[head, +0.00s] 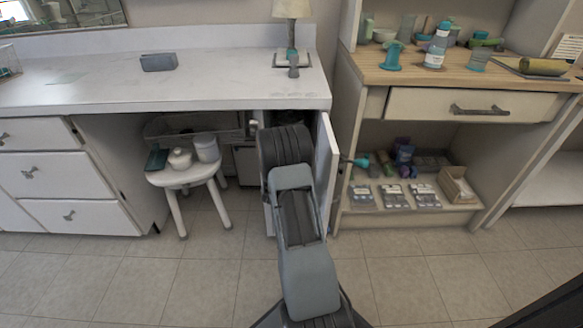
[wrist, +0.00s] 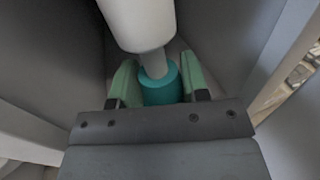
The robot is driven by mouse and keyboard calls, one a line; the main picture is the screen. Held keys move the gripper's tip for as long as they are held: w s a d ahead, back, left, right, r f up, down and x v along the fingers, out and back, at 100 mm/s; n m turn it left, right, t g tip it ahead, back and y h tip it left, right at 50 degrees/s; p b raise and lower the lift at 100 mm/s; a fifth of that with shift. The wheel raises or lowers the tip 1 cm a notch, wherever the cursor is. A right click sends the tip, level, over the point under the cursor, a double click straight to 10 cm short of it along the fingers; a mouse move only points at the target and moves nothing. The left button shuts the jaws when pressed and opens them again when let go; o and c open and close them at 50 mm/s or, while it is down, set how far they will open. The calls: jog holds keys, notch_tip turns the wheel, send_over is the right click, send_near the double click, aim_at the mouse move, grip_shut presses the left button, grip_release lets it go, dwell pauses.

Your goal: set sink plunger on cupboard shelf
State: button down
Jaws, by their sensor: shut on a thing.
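My gripper (wrist: 157,65) is shut on the sink plunger (wrist: 160,88) in the wrist view. Its green fingers stand on either side of a teal section. From this, a narrow grey neck leads to a wide whitish part that runs out of the top of the view. Dark grey walls surround it. In the head view my arm reaches into the open cupboard (head: 244,160) under the counter, beside its open white door (head: 325,170). The arm hides my gripper, the plunger and most of the cupboard there. The plunger's contact with the shelf cannot be seen.
A white stool (head: 188,178) with several containers stands left of the cupboard. A lamp (head: 291,20) and a grey box (head: 159,62) are on the counter (head: 100,85). A wooden unit (head: 460,102) with many small items stands right of the door. The tiled floor in front is clear.

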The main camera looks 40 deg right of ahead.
jog(key=shift+w+d+f+b, duration=0.1)
jog(key=shift+w+d+b, duration=0.7)
jog(key=shift+w+d, duration=0.75)
jog(key=shift+w+d+b, duration=0.8)
jog(key=shift+w+d, duration=0.5)
jog(key=shift+w, duration=0.3)
jog(key=shift+f+b, duration=0.3)
jog(key=shift+b, duration=0.05)
jog(key=shift+b, duration=0.45)
jog(key=shift+f+b, duration=0.45)
jog(key=shift+f, duration=0.05)
jog(key=c, duration=0.6)
grip_release()
jog(key=shift+f, duration=0.1)
jog(key=shift+o, duration=0.3)
jog(key=shift+f, duration=0.1)
